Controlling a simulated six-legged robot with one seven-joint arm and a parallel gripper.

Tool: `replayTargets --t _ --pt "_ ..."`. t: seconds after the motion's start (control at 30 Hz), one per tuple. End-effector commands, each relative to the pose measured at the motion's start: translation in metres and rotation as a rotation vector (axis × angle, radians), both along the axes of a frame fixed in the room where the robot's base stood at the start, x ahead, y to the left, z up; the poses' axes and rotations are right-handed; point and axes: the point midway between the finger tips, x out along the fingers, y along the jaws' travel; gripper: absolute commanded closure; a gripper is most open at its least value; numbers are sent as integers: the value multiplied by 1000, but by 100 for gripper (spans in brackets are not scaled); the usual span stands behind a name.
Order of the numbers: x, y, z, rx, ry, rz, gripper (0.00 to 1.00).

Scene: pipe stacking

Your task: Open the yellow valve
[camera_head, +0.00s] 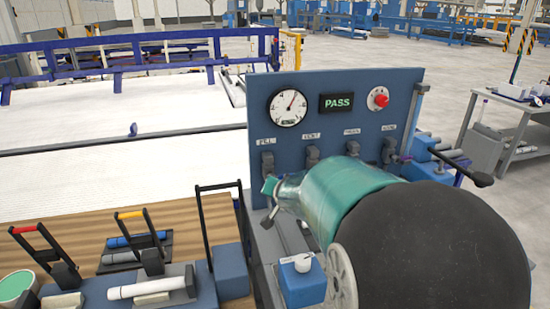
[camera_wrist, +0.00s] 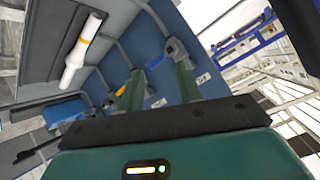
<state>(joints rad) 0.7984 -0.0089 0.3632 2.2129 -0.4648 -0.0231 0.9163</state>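A small yellow part (camera_wrist: 120,91), seemingly the yellow valve's handle, shows in the wrist view beside my left-hand finger, partly hidden by it. I cannot tell whether it touches the finger. My gripper (camera_wrist: 158,78) is open, with two green fingers apart and nothing clearly between them. The fingers point toward the blue test panel (camera_wrist: 150,35). In the head view the panel (camera_head: 335,135) stands upright with a row of grey valves, including one under the left label (camera_head: 267,160). My teal and black arm covers its lower part; no yellow handle shows there.
The panel carries a dial gauge (camera_head: 288,107), a green PASS display (camera_head: 337,103) and a red knob (camera_head: 379,98). Clamps with red (camera_head: 25,229) and yellow (camera_head: 130,214) handles stand at left, near a white pipe (camera_head: 150,287). A grey table (camera_head: 510,125) stands right.

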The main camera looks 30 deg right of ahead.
Motion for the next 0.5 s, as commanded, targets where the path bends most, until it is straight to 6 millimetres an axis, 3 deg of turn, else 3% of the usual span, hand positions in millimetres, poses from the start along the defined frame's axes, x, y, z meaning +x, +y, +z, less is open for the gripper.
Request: replayTargets --t 0.03,0.23,0.5 --pt "5 -25 -10 42 -44 -39 65" --pt "20 -98 -39 240 -265 -137 65" --pt "6 -192 -70 568 -616 -224 65"
